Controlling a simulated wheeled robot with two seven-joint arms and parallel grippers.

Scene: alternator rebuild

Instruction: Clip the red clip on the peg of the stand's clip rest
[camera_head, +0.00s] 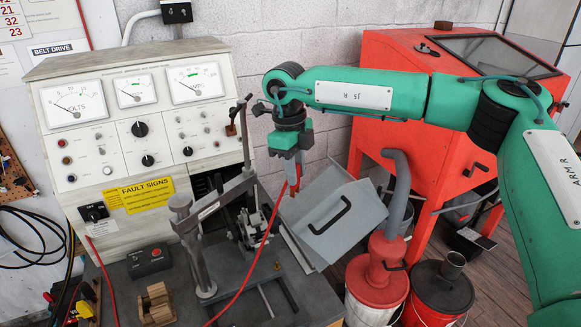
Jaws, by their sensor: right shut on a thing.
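My right gripper (291,178) hangs downward at the end of the green arm from the right, above the test bench. It is shut on the red clip (297,173), which is small and partly covered by the fingers. A red lead (262,248) runs from the clip down across the bench. The grey metal stand (200,245) is left of the gripper, with an angled arm and a thin upright post (245,140). A small brown piece (231,130) sits high near that post. I cannot make out which part is the clip rest's peg. The clip is apart from the stand. My left gripper is out of view.
A cream test console (135,125) with dials stands behind the bench. A red cabinet (400,110) and red canisters (378,275) stand farther right. A wooden block (157,305) and a switch box (149,262) are on the bench's left.

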